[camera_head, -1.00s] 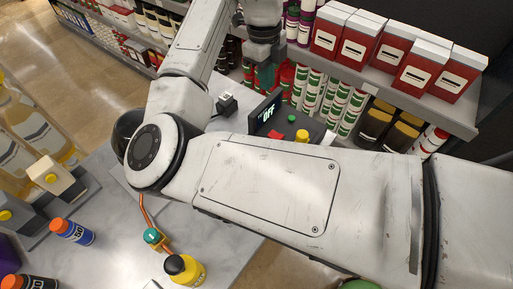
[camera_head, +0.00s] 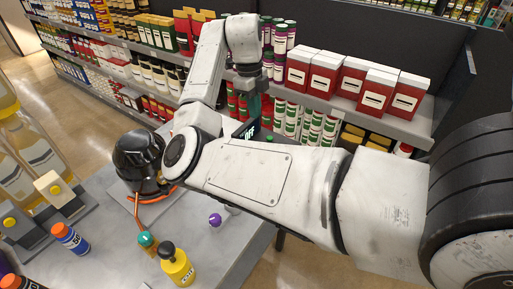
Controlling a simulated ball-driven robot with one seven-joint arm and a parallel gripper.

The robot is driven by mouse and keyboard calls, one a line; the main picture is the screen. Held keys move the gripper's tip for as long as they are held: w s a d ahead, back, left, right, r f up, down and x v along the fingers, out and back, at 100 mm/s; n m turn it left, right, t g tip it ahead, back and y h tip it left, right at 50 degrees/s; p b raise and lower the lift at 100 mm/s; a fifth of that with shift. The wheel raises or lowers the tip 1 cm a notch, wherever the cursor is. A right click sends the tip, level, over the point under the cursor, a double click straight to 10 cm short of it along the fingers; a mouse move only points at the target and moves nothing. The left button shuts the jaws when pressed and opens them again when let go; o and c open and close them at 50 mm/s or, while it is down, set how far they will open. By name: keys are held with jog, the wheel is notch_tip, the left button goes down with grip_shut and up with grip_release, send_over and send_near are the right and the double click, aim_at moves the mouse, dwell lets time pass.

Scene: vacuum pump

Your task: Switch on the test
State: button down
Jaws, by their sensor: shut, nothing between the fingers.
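A small dark display (camera_head: 247,130) with pale lettering, partly hidden, seems to read OFF. It stands at the far edge of the table behind my arm. A green button (camera_head: 270,139) shows just right of it; the rest of that control box is hidden by my arm. My gripper (camera_head: 254,107) points down above the display and is shut and empty. I cannot tell whether it touches anything.
A yellow bottle (camera_head: 177,269), a teal-topped fitting (camera_head: 147,240), a purple-topped item (camera_head: 215,220) and a blue bottle (camera_head: 70,238) stand on the grey table (camera_head: 105,260). A shelf (camera_head: 405,128) with red-and-white boxes (camera_head: 375,92) stands close behind my gripper.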

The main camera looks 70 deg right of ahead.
jog(key=f, duration=0.4)
jog(key=s+f, duration=0.1)
jog(key=f, duration=0.9)
jog(key=shift+s+a, duration=0.2)
jog(key=shift+s, duration=0.15)
